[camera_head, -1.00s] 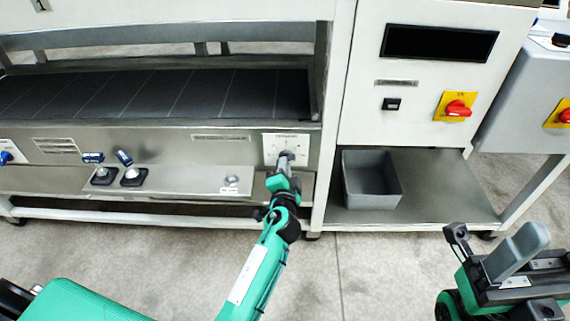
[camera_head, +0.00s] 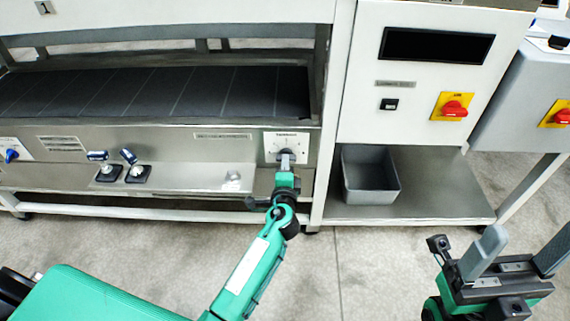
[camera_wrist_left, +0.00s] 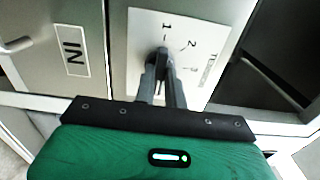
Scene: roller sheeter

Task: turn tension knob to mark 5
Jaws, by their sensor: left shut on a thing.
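The tension knob sits on a white dial plate (camera_head: 298,141) at the right end of the machine's front panel. My left gripper (camera_head: 286,158) is shut on the dark knob (camera_wrist_left: 158,54), its fingers either side of it. In the left wrist view the dial plate (camera_wrist_left: 143,32) looks tilted, with marks 1, 2 and 3 readable. The higher marks and the pointer cannot be made out. My right gripper (camera_head: 520,258) is at the lower right, far from the knob, its fingers apart and empty.
A grey bin (camera_head: 369,176) stands on the shelf right of the knob. A red rotary switch on a yellow plate (camera_head: 453,107) is above it. Two black-based switches (camera_head: 122,170) and a blue knob (camera_head: 11,155) lie to the left. A label plate (camera_wrist_left: 73,51) is beside the dial.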

